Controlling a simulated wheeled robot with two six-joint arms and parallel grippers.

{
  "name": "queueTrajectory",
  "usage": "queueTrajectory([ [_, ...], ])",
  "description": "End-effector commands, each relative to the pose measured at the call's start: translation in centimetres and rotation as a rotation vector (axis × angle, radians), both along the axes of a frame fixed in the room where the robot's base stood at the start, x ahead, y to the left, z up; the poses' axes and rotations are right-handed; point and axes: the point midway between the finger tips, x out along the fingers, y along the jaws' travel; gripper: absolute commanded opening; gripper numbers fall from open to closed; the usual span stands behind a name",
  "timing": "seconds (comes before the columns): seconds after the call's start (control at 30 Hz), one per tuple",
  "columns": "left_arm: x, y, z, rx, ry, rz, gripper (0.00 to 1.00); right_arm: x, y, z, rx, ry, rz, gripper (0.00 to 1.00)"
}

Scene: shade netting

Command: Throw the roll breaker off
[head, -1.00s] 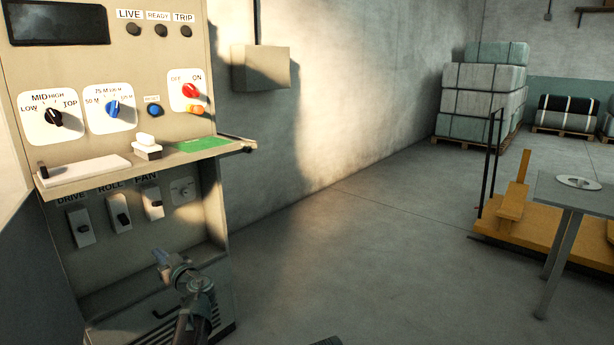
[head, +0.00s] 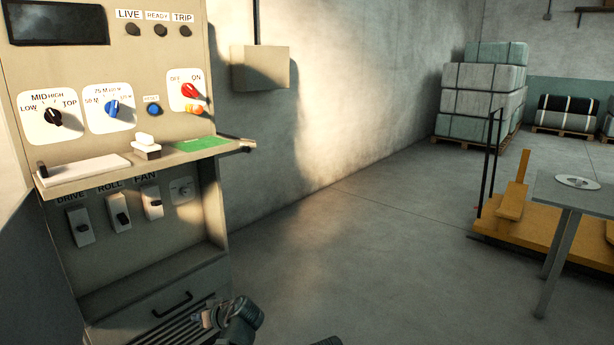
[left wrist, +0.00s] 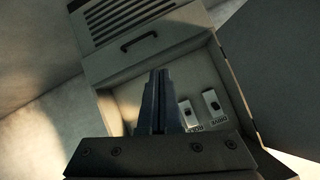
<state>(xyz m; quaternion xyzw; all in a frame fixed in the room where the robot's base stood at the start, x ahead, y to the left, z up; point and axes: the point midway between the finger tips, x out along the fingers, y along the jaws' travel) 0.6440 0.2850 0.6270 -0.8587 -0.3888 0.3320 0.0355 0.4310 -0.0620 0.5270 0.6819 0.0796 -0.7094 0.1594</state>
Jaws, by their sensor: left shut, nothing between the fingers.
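The roll breaker (head: 118,212) is a pale plate with a dark toggle, under the word ROLL in the recess below the panel's shelf. The drive breaker (head: 80,226) is to its left and the fan breaker (head: 153,203) to its right. I cannot tell the toggle's on or off position. My left gripper (head: 203,319) is low in front of the cabinet's vent, below and right of the breakers, touching none. In the left wrist view its fingers (left wrist: 159,95) are shut and empty, with the roll breaker (left wrist: 188,114) beyond and right of them.
A shelf (head: 130,165) juts out above the breakers, with a green card (head: 202,144) on it. A drawer handle (head: 171,305) sits below the recess.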

Motion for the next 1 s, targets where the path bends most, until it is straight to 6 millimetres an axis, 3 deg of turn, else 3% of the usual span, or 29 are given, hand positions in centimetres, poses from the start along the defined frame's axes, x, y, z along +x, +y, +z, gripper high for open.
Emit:
queueTrajectory([
  [0.1,-4.6,-5.4,-3.6,-0.095,0.237,-0.112,0.0,0.0,0.0,0.0,0.0,0.0,0.0,0.76],
  [0.3,-11.9,-13.6,-7.8,-0.242,0.597,-0.368,0.0,0.0,0.0,0.0,0.0,0.0,0.0,0.76],
  [0.63,-21.9,-22.6,-9.9,-0.412,0.973,-0.792,0.0,0.0,0.0,0.0,0.0,0.0,0.0,0.76],
  [0.7,-21.4,-22.5,-7.6,-0.41,0.967,-0.782,0.0,0.0,0.0,2.4,0.0,0.0,0.0,0.76],
  [1.0,-21.3,-22.4,-0.9,-0.411,0.963,-0.777,0.0,0.0,0.0,9.0,0.002,0.0,-0.002,0.76],
])
